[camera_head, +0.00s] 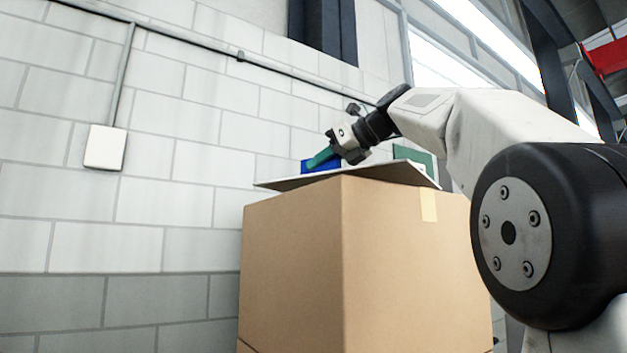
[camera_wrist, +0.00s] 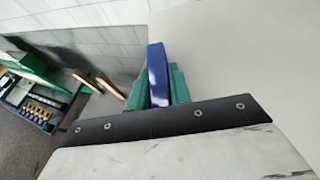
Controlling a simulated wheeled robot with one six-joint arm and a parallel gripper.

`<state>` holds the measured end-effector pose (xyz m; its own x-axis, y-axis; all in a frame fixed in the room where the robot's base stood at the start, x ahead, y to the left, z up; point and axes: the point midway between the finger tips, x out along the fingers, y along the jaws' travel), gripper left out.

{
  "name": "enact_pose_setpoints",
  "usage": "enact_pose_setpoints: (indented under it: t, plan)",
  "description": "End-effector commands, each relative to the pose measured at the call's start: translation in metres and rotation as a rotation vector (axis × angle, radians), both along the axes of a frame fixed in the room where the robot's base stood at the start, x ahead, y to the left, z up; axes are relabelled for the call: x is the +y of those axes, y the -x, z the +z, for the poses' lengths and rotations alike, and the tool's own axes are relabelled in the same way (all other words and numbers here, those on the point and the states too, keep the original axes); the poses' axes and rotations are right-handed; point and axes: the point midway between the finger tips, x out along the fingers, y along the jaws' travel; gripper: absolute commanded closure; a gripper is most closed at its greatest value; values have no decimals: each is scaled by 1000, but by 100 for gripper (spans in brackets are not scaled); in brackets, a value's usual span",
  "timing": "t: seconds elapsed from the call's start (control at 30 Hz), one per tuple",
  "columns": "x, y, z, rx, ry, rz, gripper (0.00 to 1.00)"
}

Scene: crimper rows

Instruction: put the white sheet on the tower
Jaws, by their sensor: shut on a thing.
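The white sheet (camera_head: 400,172) lies across the top of the cardboard tower (camera_head: 290,260), its edges sticking out past the box on the left and right. I cannot tell whether it rests fully on the box. A blue grip (camera_head: 315,167) stands up from the sheet. My gripper (camera_head: 322,158) reaches in from the right above the sheet, with its green fingers at the blue grip. In the wrist view my gripper (camera_wrist: 160,85) is shut on the blue grip (camera_wrist: 157,72), and the pale sheet (camera_wrist: 235,50) fills the right side. The contact under the sheet is hidden.
A pale block wall (camera_head: 170,210) stands behind, with a white box (camera_head: 104,147) and conduit on it. A green panel (camera_head: 415,157) shows behind the tower. The wrist view shows a green rack (camera_wrist: 38,95) with small items at the left, apart from the sheet.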

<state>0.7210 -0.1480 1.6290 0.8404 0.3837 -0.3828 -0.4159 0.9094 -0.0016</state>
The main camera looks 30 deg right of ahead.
Motion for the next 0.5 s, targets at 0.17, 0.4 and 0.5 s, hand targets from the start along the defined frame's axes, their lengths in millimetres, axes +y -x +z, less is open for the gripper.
enact_pose_setpoints:
  t: [0.17,0.4,0.5]
  plan:
    - [-2,-2,-11,-1,-1,-1,100]
    - [-3,-2,-35,0,0,-2,100]
    - [-3,-2,-35,-2,1,-1,100]
